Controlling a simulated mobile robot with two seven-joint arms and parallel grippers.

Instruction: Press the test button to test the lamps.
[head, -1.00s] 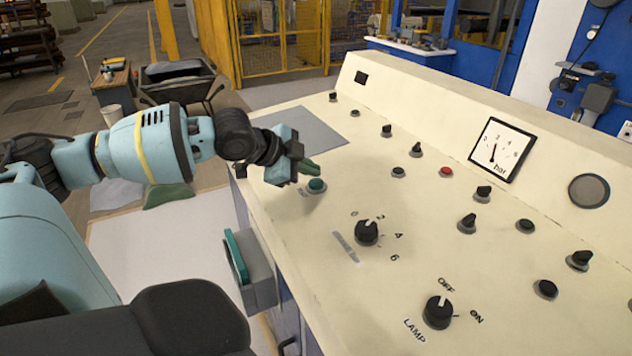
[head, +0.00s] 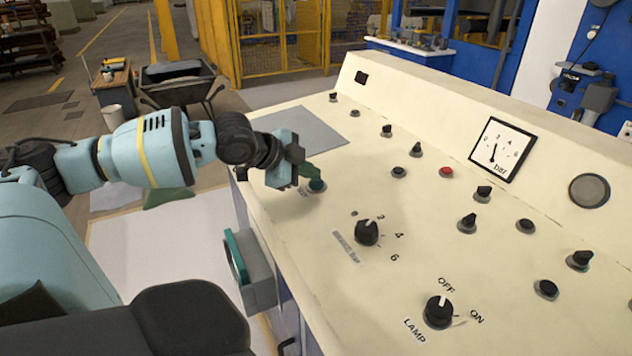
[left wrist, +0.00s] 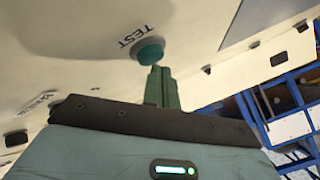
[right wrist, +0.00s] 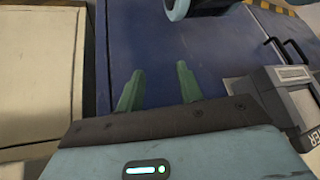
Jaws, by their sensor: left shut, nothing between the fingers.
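The green test button (head: 317,186) sits near the left edge of the cream console (head: 330,265). It also shows in the left wrist view (left wrist: 151,52) beside the label "TEST". My left gripper (head: 313,172) is shut and empty, its green fingertips right at the button in the head view. In the left wrist view its tips (left wrist: 160,70) meet the button's lower edge in the picture; I cannot tell whether they touch it. My right gripper (right wrist: 158,82) is open and empty in front of a dark blue panel. It is not seen in the head view.
The console top carries several black knobs, including the lamp knob (head: 438,312) marked OFF and ON, a red button (head: 446,172) and a bar gauge (head: 502,149). A grey plate (head: 310,127) lies behind the test button. A wheelbarrow (head: 178,80) stands on the floor behind.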

